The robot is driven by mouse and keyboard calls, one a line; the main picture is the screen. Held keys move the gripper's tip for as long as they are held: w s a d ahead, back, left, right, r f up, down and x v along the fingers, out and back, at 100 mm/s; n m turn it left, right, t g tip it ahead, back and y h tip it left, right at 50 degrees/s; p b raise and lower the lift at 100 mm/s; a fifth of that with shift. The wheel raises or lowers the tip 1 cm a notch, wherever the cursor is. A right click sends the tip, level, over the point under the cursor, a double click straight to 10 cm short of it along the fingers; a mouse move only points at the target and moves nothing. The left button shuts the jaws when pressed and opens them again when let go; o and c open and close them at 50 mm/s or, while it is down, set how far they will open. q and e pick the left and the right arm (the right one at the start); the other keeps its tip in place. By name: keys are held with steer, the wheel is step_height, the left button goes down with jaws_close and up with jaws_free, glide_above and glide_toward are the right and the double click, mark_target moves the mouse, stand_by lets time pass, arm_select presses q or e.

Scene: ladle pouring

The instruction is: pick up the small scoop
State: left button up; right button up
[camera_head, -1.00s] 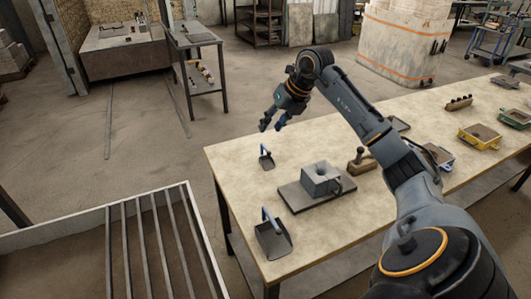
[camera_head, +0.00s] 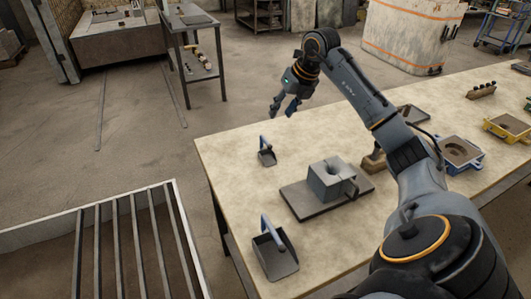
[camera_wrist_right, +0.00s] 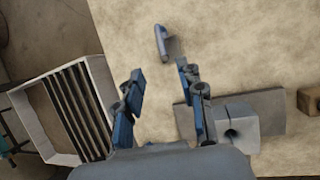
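The small scoop (camera_head: 267,157) is a grey pan with a blue handle, standing near the far left corner of the table. It also shows in the right wrist view (camera_wrist_right: 168,44), beyond the fingertips. A larger scoop (camera_head: 275,256) of the same kind lies at the near left edge of the table. My right gripper (camera_head: 282,112) is open and empty, raised beyond and slightly right of the small scoop, apart from it. In the right wrist view its two fingers (camera_wrist_right: 158,82) are spread apart. My left gripper is in neither view.
A grey block with a round hole (camera_head: 332,180) sits on a dark plate (camera_head: 303,205) mid-table. A brown wooden block (camera_head: 374,162) is beside it. Trays, including a blue one (camera_head: 461,152), line the right. A barred bin (camera_head: 175,196) stands on the floor at left.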

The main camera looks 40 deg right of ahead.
mark_target(265, 140)
steer(key=shift+x, duration=7.85)
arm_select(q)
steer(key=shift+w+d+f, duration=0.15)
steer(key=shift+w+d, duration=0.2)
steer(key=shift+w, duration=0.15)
arm_select(e)
steer(key=shift+s, duration=0.1)
steer(key=shift+c, duration=0.2)
jaws_close()
